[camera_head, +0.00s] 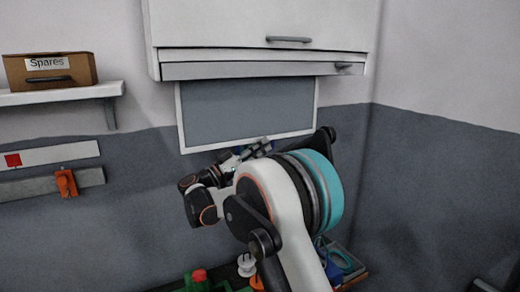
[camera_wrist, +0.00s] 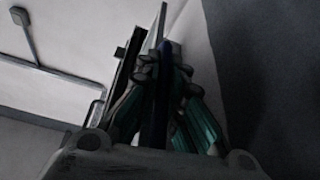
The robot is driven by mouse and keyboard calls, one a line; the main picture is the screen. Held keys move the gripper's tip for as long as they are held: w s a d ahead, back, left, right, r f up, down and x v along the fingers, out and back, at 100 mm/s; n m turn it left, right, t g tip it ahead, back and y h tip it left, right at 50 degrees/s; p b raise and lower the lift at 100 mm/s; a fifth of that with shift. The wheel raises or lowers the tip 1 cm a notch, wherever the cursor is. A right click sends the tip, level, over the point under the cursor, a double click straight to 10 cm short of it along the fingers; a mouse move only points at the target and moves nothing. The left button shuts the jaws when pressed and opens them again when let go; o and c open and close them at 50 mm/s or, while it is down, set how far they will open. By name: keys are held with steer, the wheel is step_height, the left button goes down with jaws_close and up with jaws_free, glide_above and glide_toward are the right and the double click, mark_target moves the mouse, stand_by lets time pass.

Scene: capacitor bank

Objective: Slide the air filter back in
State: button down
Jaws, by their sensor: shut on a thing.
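The air filter, a flat grey panel with a white frame (camera_head: 247,108), stands below the white cabinet (camera_head: 255,25), its top edge close under the cabinet's lower strip. My gripper (camera_head: 262,147) is at the panel's lower edge, right of its middle, partly hidden by my arm. In the wrist view my gripper (camera_wrist: 165,75) has its fingers closed on a thin part seen edge-on, which appears to be the filter (camera_wrist: 158,25). The exact contact is dark and hard to make out.
The cabinet's lower strip (camera_head: 255,69) has a small dark handle at its right end. A shelf (camera_head: 60,94) at the left carries a box marked Spares (camera_head: 50,70). A tray (camera_head: 350,275) with tools and coloured items lies low, behind my arm.

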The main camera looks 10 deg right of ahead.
mark_target(259, 97)
step_height(259, 97, up, 16)
steer(key=p, duration=0.4)
steer(key=c, duration=1.7)
jaws_free()
steer(key=shift+f, duration=0.1)
steer(key=v, duration=1.2)
